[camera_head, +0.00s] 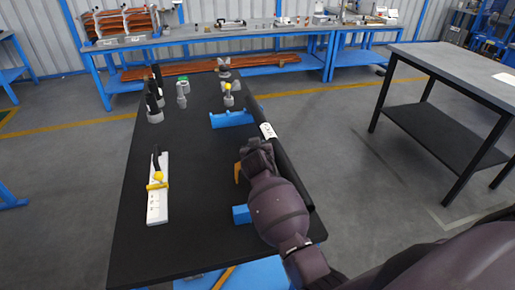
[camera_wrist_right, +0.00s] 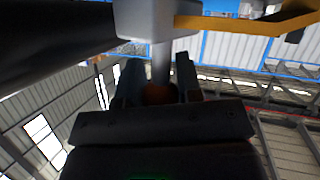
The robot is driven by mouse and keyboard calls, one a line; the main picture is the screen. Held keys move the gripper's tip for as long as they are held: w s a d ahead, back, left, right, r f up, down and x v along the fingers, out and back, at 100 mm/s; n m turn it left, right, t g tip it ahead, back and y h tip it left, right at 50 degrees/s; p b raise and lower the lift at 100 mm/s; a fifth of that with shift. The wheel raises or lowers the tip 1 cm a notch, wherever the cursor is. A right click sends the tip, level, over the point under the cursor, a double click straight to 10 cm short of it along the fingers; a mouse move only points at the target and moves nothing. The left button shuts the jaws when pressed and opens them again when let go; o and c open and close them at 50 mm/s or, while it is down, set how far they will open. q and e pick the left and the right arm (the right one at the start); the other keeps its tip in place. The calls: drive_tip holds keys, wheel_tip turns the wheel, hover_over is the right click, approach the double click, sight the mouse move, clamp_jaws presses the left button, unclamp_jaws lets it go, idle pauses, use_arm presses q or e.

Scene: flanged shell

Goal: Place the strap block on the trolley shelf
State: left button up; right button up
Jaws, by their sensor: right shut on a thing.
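My right gripper (camera_head: 258,152) reaches over the right side of the black-topped table. It is shut on a grey block's stem (camera_wrist_right: 160,65). The pale grey block (camera_wrist_right: 157,20) with a yellow-orange arm (camera_wrist_right: 245,22) fills the top of the right wrist view; I take it as the strap block. In the head view only an orange piece (camera_head: 237,172) shows beside the gripper. A grey-topped stand with a black lower shelf (camera_head: 437,130) is at the right; it may be the trolley, but no wheels are clear. My left gripper is out of view.
The black table (camera_head: 190,235) holds a white bar with a yellow clamp (camera_head: 157,205), blue pieces (camera_head: 231,119), and several grey fittings at the back. A long dark bar (camera_head: 290,170) lies along its right edge. Open floor separates table and stand. A blue workbench stands behind.

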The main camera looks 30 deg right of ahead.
drive_tip(key=shift+f, duration=0.3)
drive_tip(key=shift+f+b, duration=0.25)
drive_tip(key=shift+b, duration=0.1)
drive_tip(key=o, duration=1)
drive_tip(key=shift+r, duration=0.1)
